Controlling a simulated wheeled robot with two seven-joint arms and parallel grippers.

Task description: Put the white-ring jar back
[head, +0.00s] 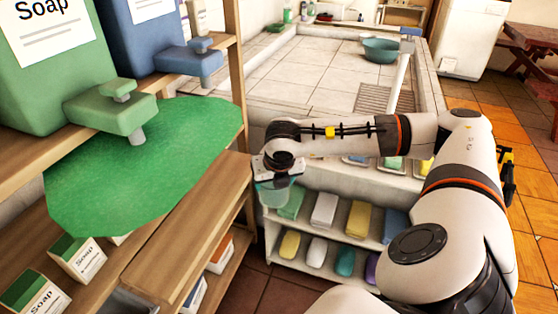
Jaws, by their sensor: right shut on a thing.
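My right gripper (277,178) reaches in from the right, between the wooden shelf and the low white shelf, and points down. It is shut on a translucent teal vessel (273,195), which looks like the jar. The gripper covers the jar's top, so I cannot make out a white ring. The jar is in front of the left end of the white shelf; I cannot tell whether it touches anything. My left gripper is not in view.
Soap boxes (78,257) sit lower. The white shelf (330,228) holds several coloured soaps. A tiled basin (310,70) lies behind.

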